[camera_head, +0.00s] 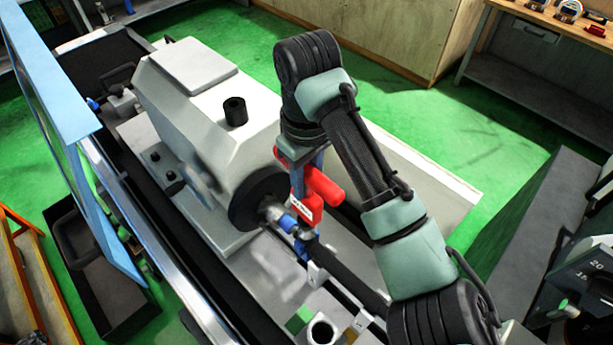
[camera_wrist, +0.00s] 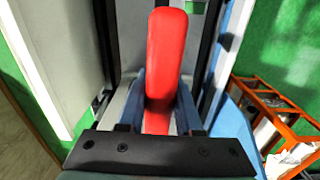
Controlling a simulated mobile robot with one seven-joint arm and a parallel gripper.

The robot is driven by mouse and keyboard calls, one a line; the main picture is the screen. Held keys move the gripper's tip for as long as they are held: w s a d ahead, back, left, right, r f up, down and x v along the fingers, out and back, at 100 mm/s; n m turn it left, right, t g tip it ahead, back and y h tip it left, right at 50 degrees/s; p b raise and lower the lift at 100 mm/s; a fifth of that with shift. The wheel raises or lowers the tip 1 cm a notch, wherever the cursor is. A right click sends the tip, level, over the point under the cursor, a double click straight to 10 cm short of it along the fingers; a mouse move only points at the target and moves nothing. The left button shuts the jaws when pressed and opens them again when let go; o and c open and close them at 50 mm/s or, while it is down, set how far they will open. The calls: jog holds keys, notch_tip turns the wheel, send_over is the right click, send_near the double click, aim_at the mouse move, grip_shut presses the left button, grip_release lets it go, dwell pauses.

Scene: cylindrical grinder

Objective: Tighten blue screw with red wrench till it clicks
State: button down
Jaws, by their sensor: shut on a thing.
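My gripper (camera_head: 305,172) points down beside the grinder's dark chuck and is shut on the red wrench (camera_head: 322,188). In the wrist view the wrench's red handle (camera_wrist: 166,60) stands between my two blue-grey fingers (camera_wrist: 162,105). A red block with a white label forms the wrench's lower part in the head view. A blue piece that looks like the blue screw (camera_head: 288,222) shows just below and left of that block, near the chuck. I cannot tell whether the wrench sits on it. In the wrist view the screw is hidden.
The grey grinder housing (camera_head: 215,120) with its round chuck (camera_head: 255,198) stands left of my gripper. A dark shaft (camera_head: 345,272) runs to the lower right. A blue-framed guard (camera_head: 60,90) stands at the left. An orange rack (camera_head: 30,270) is at the lower left.

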aim_at(307, 166)
jog(key=shift+s+f+m, duration=0.15)
jog(key=shift+f+m, duration=0.1)
jog(key=shift+m, duration=0.25)
jog(key=shift+n, duration=0.5)
jog(key=shift+w+d+r, duration=0.1)
jog(key=shift+w+r, duration=0.15)
jog(key=shift+r, duration=0.45)
jog(key=shift+s+r, duration=0.1)
jog(key=shift+r, duration=2.05)
